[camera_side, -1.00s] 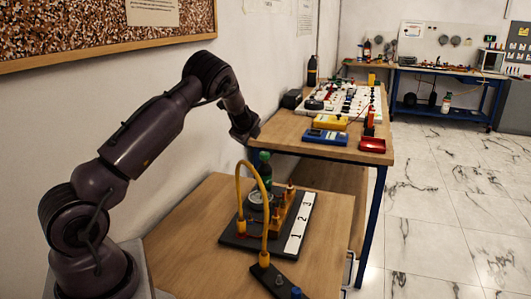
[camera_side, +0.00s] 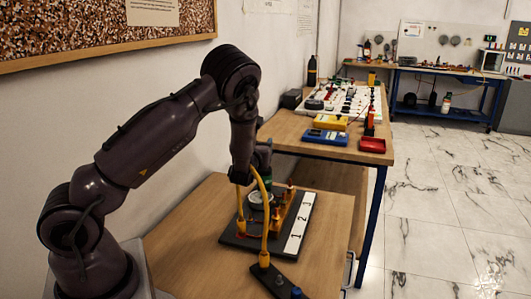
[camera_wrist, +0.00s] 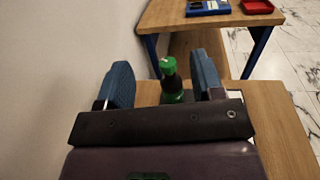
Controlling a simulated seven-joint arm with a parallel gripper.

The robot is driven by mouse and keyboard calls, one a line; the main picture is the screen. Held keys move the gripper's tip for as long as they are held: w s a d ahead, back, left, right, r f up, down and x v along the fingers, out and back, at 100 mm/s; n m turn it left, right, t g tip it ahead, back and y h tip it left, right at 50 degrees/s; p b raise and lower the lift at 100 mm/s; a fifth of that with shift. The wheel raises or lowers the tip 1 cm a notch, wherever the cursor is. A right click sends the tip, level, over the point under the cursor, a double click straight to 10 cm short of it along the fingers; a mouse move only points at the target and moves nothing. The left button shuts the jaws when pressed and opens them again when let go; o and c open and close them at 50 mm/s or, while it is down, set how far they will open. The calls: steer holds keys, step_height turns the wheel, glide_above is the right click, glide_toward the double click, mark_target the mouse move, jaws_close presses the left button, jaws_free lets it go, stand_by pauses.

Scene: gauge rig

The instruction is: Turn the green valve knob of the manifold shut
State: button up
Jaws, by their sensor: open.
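The manifold is a black base plate (camera_side: 232,241) on the near wooden table, with a yellow-orange block (camera_side: 283,212), a round gauge (camera_side: 257,199) and a white strip marked 1, 2, 3 (camera_side: 298,225). A dark green bottle-like piece with a bright green top (camera_wrist: 168,66) shows between my fingers in the wrist view; I cannot tell whether it is the valve knob. In the side view my arm mostly hides it. My gripper (camera_wrist: 164,80) is open, with blue fingers either side of it and no clear contact. It also shows in the side view (camera_side: 264,168), over the manifold's back.
A yellow hose (camera_side: 262,195) arches up from the plate close to my gripper and runs to a small black box (camera_side: 278,281) in front. A second table (camera_side: 290,133) behind holds a blue meter (camera_side: 325,136) and a red tray (camera_side: 372,145). The wall is at left.

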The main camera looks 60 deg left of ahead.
step_height(320, 180, down, 8)
steer(key=x, duration=1.3)
steer(key=c, duration=0.9)
